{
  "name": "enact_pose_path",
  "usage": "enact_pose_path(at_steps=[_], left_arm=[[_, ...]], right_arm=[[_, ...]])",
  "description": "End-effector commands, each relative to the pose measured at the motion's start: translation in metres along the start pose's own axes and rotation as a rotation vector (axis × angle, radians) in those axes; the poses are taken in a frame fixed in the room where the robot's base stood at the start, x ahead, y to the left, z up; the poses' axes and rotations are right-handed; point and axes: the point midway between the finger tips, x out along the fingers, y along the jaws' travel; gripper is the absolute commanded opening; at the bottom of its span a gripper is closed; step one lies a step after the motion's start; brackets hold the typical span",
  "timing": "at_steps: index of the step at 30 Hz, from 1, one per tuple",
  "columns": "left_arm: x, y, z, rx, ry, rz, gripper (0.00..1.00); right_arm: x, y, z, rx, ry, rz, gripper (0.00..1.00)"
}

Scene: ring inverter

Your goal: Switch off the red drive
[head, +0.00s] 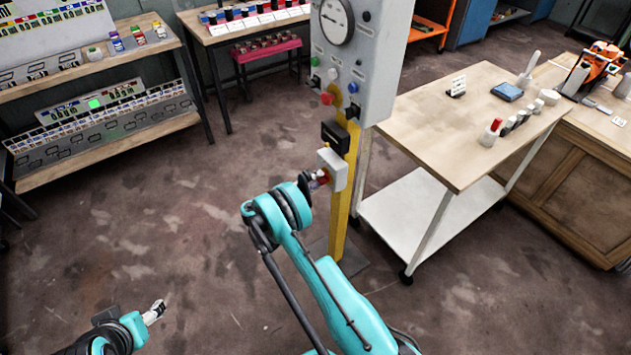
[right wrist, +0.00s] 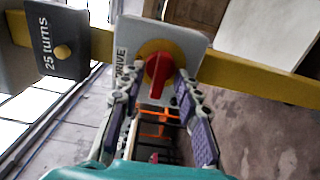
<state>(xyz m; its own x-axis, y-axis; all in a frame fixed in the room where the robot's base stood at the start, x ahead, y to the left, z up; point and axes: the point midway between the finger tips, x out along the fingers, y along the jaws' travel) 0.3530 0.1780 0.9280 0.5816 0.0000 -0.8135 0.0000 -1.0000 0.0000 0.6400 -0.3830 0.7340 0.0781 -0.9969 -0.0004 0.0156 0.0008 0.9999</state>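The red drive knob (right wrist: 158,72) sits on a yellow disc on a pale switch box (right wrist: 185,45) lettered "DRIVE". In the head view the box (head: 335,166) is fixed to the yellow post, and a bit of the red knob (head: 323,178) shows. My right gripper (right wrist: 158,82) is open, with one finger on each side of the knob's lower part and small gaps visible. In the head view my right gripper (head: 314,182) is right at the box, mostly behind its own wrist. My left gripper (head: 156,310) is low at the left, away from everything, and its finger opening is unclear.
A grey panel (head: 378,55) with a gauge and coloured buttons tops the yellow post (head: 346,210). A dark box (right wrist: 62,40) reading "25 turns" is mounted beside the switch box. A wooden-topped cart (head: 440,130) stands to the right. The floor at left is clear.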

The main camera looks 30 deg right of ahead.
Motion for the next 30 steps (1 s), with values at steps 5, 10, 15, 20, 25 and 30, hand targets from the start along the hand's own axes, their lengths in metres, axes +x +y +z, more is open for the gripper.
enact_pose_path(at_steps=[5,10,15,20,25,30], left_arm=[[0.0,0.0,0.0,0.0,0.0,0.0,0.61],[0.0,0.0,0.0,0.0,0.0,0.0,0.61],[0.0,0.0,0.0,0.0,0.0,0.0,0.61],[0.0,0.0,0.0,0.0,0.0,0.0,0.61],[0.0,0.0,0.0,0.0,0.0,0.0,0.61],[0.0,0.0,0.0,0.0,0.0,0.0,0.61]], right_arm=[[-0.019,0.0,-0.001,0.0,0.003,0.0,0.33],[-0.056,0.0,-0.001,0.0,0.004,0.0,0.33],[-0.091,0.0,-0.001,0.0,0.004,0.0,0.33],[-0.112,0.0,-0.001,0.0,0.002,0.0,0.33],[-0.12,0.0,0.0,0.0,0.001,0.0,0.33],[-0.12,0.0,0.0,0.0,0.001,0.0,0.33]])
